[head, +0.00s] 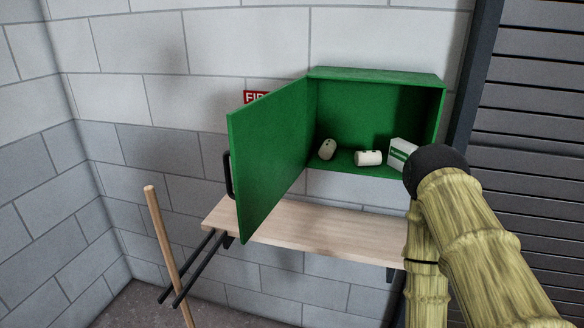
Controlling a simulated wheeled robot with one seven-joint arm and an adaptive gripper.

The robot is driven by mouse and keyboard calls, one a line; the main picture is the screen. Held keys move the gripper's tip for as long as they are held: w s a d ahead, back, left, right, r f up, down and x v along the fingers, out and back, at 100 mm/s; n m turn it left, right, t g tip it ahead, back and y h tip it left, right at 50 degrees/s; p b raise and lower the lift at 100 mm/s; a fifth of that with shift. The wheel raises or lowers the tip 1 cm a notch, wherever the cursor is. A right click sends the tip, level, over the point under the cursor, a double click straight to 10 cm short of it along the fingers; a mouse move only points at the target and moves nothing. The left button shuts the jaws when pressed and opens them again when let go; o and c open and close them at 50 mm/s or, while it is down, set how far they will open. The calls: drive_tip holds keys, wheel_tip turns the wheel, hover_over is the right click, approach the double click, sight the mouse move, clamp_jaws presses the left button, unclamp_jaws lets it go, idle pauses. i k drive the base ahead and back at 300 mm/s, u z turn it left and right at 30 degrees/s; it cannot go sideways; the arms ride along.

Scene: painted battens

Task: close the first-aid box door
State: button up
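The green first-aid box (375,115) hangs on the block wall with its front open. Its green door (265,155) is hinged on the box's left side and stands swung well out toward me. A dark handle (228,176) sits on the door's outer face near its free edge. Inside the box are two white rolls (368,158) and a white and green packet (402,154). My arm reaches up at the right of the head view and hides the box's lower right corner. My gripper cannot be seen.
A wooden shelf (320,232) on dark brackets is below the box. A wooden pole (166,240) leans by dark rods (192,268) at the shelf's left end. A dark slatted shutter (530,110) is at the right. A red sign (256,97) is partly hidden behind the door.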

sight(268, 134)
drive_tip(key=z, duration=2.8)
drive_tip(key=k, duration=1.7)
drive_tip(key=u, duration=1.85)
drive_tip(key=i, duration=1)
drive_tip(key=z, duration=1.6)
